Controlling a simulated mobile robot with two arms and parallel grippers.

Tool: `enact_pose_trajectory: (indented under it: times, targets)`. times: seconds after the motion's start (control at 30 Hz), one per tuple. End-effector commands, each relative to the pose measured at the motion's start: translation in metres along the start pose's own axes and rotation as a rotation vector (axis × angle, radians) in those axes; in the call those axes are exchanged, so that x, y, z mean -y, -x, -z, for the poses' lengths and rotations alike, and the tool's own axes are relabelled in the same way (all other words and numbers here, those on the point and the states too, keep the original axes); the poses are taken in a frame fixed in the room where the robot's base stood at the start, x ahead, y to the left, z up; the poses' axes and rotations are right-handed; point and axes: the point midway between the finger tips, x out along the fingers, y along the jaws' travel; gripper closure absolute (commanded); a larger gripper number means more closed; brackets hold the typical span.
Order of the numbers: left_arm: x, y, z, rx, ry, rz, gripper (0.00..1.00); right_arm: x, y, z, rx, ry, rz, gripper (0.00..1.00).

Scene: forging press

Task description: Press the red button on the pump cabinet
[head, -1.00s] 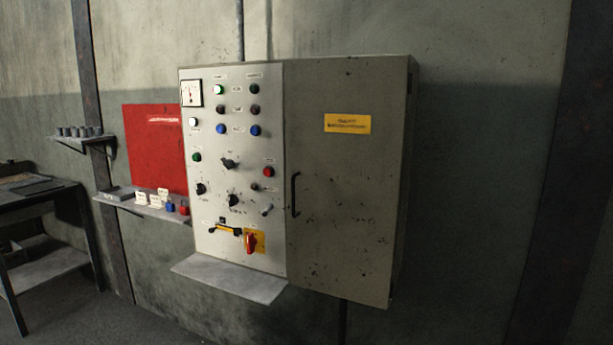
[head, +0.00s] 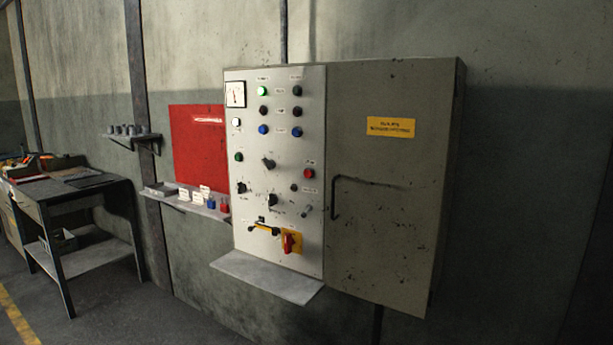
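The pump cabinet (head: 390,225) hangs on the wall in the middle of the head view. Its light control panel (head: 262,185) is on the left half and a grey door with a dark handle on the right half. The red button (head: 309,173) is round and sits near the panel's right edge, about halfway up, below a small label. A red rotary switch (head: 289,243) on a yellow plate is lower on the same panel. Neither of my grippers is in view.
A grey ledge (head: 267,277) juts out under the panel. Left of the cabinet are a red board (head: 197,146), a small shelf (head: 180,203) with padlocks and tags, and a workbench (head: 72,190). The floor at lower left is clear.

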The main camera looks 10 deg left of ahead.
Motion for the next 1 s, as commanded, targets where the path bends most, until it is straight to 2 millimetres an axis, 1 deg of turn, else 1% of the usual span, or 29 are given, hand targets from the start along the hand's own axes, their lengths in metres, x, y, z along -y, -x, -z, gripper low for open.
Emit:
enact_pose_trajectory:
  times: [0.03, 0.13, 0.17, 1.0]
  targets:
    - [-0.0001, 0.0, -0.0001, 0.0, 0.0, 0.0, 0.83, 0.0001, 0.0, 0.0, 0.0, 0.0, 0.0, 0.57]
    - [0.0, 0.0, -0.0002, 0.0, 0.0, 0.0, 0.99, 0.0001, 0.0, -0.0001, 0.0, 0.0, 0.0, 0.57]
    - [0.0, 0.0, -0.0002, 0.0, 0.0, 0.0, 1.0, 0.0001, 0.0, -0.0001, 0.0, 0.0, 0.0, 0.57]
    - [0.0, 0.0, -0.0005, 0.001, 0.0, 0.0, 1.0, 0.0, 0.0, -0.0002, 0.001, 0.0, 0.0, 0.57]
